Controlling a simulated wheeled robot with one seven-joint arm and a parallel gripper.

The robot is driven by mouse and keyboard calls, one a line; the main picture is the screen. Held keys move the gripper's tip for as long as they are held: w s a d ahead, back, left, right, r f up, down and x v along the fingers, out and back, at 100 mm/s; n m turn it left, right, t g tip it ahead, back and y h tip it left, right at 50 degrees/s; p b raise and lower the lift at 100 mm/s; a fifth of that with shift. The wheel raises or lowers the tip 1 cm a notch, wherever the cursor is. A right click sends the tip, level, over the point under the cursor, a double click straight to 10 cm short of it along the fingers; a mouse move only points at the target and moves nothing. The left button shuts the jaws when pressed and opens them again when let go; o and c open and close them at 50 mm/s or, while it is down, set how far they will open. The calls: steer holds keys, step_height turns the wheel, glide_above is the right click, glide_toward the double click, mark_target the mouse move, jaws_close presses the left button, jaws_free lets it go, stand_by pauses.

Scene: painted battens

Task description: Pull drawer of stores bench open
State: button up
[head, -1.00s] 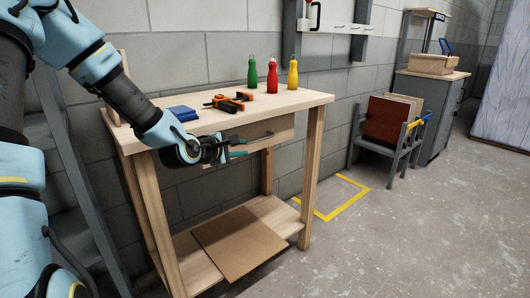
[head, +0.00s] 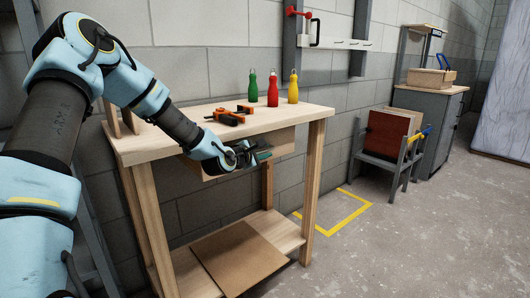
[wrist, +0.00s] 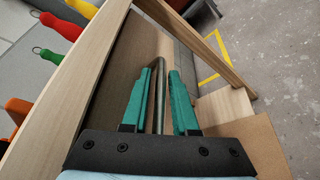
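The stores bench (head: 313,180) is a pale wooden table against the block wall. Its drawer (head: 283,142) has a wooden front below the top and looks shut. In the wrist view the drawer front (wrist: 112,82) faces my gripper, with a thin metal bar handle (wrist: 160,85) along it. My gripper (wrist: 167,72) has teal fingers apart, one on each side of the handle. The handle runs close to the left finger, and a gap shows towards the right one. In the head view my gripper (head: 262,154) is at the drawer front and hides the handle.
A brown board (head: 238,257) lies on the lower shelf.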

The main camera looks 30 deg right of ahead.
steer(key=shift+d, duration=0.15)
steer(key=shift+c, duration=0.3)
jaws_close()
steer(key=shift+f, duration=0.1)
stand_by(1.0)
